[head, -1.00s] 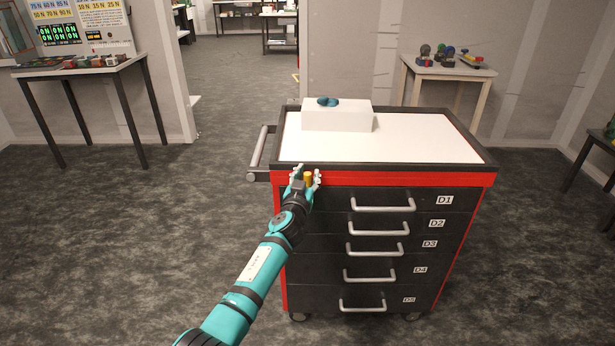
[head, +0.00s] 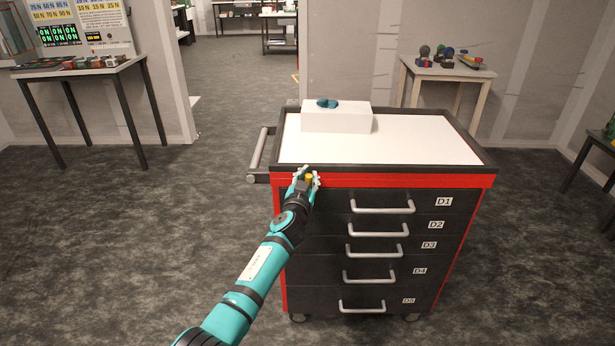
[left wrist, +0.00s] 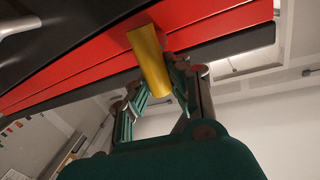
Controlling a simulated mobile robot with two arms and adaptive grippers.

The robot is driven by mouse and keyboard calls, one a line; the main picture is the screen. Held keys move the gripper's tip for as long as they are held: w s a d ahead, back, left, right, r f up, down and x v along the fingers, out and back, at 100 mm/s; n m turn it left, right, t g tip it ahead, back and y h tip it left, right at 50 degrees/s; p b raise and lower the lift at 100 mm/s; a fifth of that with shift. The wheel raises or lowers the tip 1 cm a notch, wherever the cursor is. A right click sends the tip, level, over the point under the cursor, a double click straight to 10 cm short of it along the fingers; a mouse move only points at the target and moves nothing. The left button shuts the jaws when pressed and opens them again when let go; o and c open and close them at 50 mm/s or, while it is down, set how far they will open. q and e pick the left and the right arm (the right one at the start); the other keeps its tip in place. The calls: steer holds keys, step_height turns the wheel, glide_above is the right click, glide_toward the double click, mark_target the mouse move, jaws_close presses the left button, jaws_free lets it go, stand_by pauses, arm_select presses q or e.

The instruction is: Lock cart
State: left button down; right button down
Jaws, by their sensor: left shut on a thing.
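The cart is a black drawer unit with a red band (head: 400,181) under its white top (head: 410,143). A yellow lock piece (head: 310,179) sits on the band near its left front corner. In the left wrist view the yellow lock piece (left wrist: 148,60) stands out from the red band as a block. My left gripper (head: 308,177) is at this corner, shut on the yellow lock piece, with a finger at either side. The fingers partly cover it in the head view. My right gripper is not in view.
A white box (head: 336,119) with a small teal item (head: 328,103) stands on the cart top. A side handle (head: 261,150) juts out at the cart's left. Tables stand at the left (head: 80,69) and back right (head: 445,72). The floor around the cart is clear.

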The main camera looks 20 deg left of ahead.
arm_select(q)
steer(key=m, duration=0.1)
steer(key=d+f+m+p, duration=0.1)
steer(key=m, duration=0.1)
steer(key=shift+g, duration=0.4)
steer(key=f+m+y, duration=0.1)
steer(key=m, duration=0.2)
steer(key=d+f+m+g, duration=0.1)
steer(key=m, duration=0.3)
steer(key=f+m+g+y, duration=0.1)
steer(key=m, duration=0.3)
steer(key=shift+w+d+y, duration=0.25)
steer(key=shift+d+y, duration=0.05)
steer(key=shift+f+m, duration=0.1)
steer(key=shift+m, duration=0.2)
steer(key=c, duration=1.2)
jaws_free()
steer(key=shift+o, duration=0.2)
steer(key=shift+a+r, duration=0.15)
steer(key=shift+r, duration=0.15)
steer(key=shift+r, duration=0.1)
